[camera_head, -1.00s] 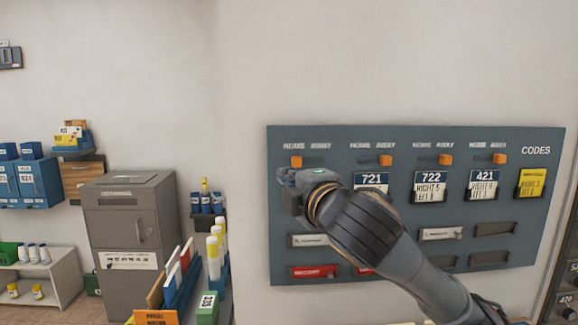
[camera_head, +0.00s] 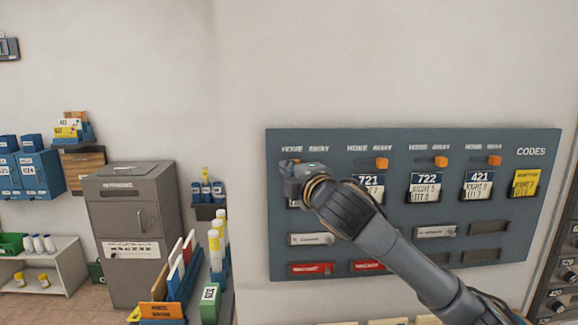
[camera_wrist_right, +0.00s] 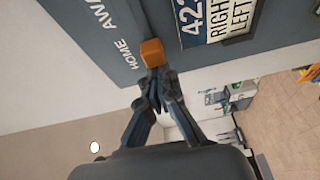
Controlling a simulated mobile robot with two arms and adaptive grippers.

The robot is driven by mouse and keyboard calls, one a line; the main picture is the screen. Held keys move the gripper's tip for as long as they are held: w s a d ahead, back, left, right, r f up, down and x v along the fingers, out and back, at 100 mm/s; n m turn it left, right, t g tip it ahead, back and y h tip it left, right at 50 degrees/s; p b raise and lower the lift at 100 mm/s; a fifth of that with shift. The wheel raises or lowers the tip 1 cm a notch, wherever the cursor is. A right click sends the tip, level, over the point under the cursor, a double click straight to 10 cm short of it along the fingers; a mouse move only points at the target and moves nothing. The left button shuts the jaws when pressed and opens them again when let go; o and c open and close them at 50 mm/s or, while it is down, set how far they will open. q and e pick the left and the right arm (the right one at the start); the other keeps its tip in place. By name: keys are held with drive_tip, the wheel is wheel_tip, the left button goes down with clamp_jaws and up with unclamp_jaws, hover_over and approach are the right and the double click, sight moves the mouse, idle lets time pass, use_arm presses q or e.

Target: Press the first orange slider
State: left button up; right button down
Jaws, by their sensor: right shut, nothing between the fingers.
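The first orange slider (camera_head: 289,161) is at the left end of the grey-blue panel (camera_head: 400,215), below a HOME AWAY label. It is partly hidden by my right gripper (camera_head: 290,170) in the head view. In the right wrist view the slider (camera_wrist_right: 152,52) is an orange block beside the word HOME. My right gripper (camera_wrist_right: 156,76) is shut and empty, its fingertips right at the slider's edge; I cannot tell whether they touch. My left gripper is not in view.
More orange sliders sit rightward on the panel, such as the second one (camera_head: 382,163), above number cards. A yellow codes card (camera_head: 525,182) is at far right. A grey cabinet (camera_head: 130,230) and a desk organiser with folders (camera_head: 185,275) stand left of the panel.

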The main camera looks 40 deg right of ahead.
drive_tip(key=s+d+b, duration=0.1)
drive_tip(key=d+b, duration=0.1)
drive_tip(key=d, duration=0.1)
drive_tip(key=s+d, duration=0.1)
drive_tip(key=shift+s+d+b, duration=0.3)
drive_tip(key=shift+b, duration=0.1)
idle(0.5)
